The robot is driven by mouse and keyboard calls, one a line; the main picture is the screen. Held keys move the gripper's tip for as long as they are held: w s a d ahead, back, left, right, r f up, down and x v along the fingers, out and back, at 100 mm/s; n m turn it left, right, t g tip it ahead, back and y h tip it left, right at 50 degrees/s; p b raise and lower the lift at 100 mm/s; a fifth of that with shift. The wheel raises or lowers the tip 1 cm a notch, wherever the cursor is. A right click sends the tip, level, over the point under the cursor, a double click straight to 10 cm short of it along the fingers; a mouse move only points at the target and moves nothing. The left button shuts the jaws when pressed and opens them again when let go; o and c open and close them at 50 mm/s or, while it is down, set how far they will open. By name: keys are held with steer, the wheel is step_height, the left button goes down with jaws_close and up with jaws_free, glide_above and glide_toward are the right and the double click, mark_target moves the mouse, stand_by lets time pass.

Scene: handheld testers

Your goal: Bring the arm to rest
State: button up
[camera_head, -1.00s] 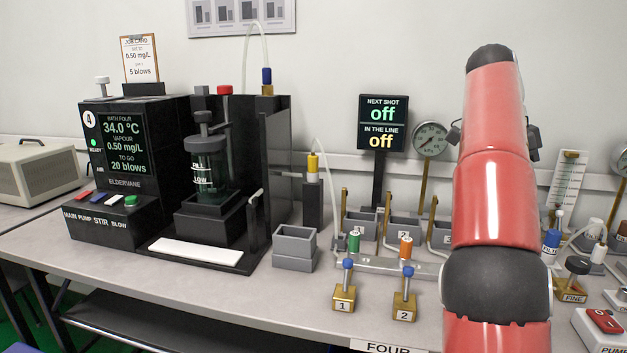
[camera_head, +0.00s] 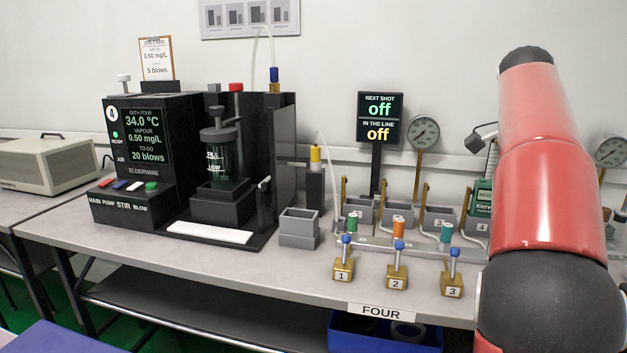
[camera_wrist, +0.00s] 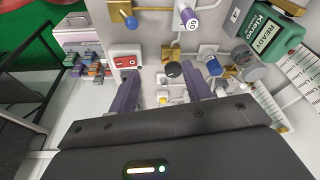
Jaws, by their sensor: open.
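My red and black arm (camera_head: 545,160) stands raised at the right of the head view, over the right part of the bench. A small dark part of my gripper shows past its left side; the rest is hidden there. In the wrist view my gripper (camera_wrist: 168,90) has its two dark purple fingers spread wide apart, with nothing held between them. It points down over the bench fittings. A black knob (camera_wrist: 174,69) appears between the fingers, and I cannot tell the height above it.
Numbered brass valves (camera_head: 397,278), a grey cup (camera_head: 298,228) and the black bath unit (camera_head: 150,150) stand to the left. A blue bin (camera_head: 345,335) sits under the bench.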

steer(key=s+a+f+n+t+y, duration=0.3)
steer(key=s+a+f+n+t, duration=0.2)
steer(key=s+a+f+n, duration=1.3)
steer(key=shift+s+a+f, duration=1.1)
steer(key=shift+a+f, duration=0.4)
steer(key=shift+f, duration=0.55)
